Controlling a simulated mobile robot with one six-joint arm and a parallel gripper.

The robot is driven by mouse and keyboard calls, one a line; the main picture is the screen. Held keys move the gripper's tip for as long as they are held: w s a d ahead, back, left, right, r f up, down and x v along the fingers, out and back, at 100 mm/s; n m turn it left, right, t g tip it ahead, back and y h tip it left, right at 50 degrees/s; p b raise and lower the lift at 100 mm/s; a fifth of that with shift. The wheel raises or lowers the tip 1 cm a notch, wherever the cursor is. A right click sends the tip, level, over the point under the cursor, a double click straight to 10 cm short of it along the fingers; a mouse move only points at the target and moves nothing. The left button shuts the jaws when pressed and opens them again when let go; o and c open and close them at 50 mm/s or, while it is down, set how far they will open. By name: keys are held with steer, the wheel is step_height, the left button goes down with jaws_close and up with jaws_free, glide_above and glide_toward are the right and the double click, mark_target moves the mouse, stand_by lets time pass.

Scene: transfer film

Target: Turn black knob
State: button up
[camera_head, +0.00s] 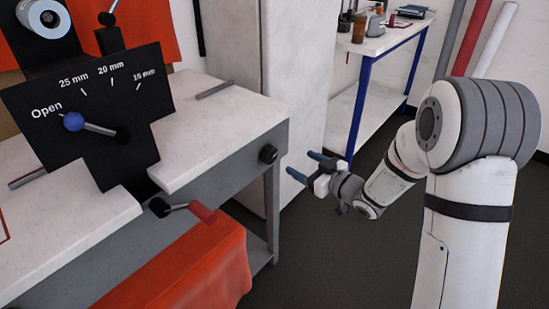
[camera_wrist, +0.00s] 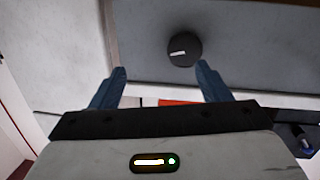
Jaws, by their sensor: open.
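The black knob (camera_head: 268,154) sits on the grey front panel of the white-topped bench, near its right end. In the wrist view the round black knob (camera_wrist: 184,51), with a short white mark across its face, appears just beyond the fingertips, between them but nearer the right one. My gripper (camera_head: 304,165) is open and empty, to the right of the knob in the head view, with a gap between them. Its two blue fingers (camera_wrist: 162,75) also show in the wrist view. Nothing hides the knob.
A black panel (camera_head: 90,110) marked Open, 25 mm, 20 mm and 15 mm carries a blue-balled lever (camera_head: 74,121). A red-handled lever (camera_head: 201,212) sticks out below the bench top. Orange cloth (camera_head: 190,270) hangs beneath. A blue-legged table (camera_head: 362,100) stands behind.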

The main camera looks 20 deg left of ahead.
mark_target(273, 156)
steer(key=a, duration=0.3)
steer(key=a+g+y, duration=0.1)
steer(key=a, duration=0.2)
steer(key=w+a+n+y, duration=0.1)
steer(key=a, duration=0.2)
steer(key=shift+w+a+f+b, duration=0.1)
steer(key=shift+a+f+b, duration=0.05)
steer(key=shift+f+b, duration=0.15)
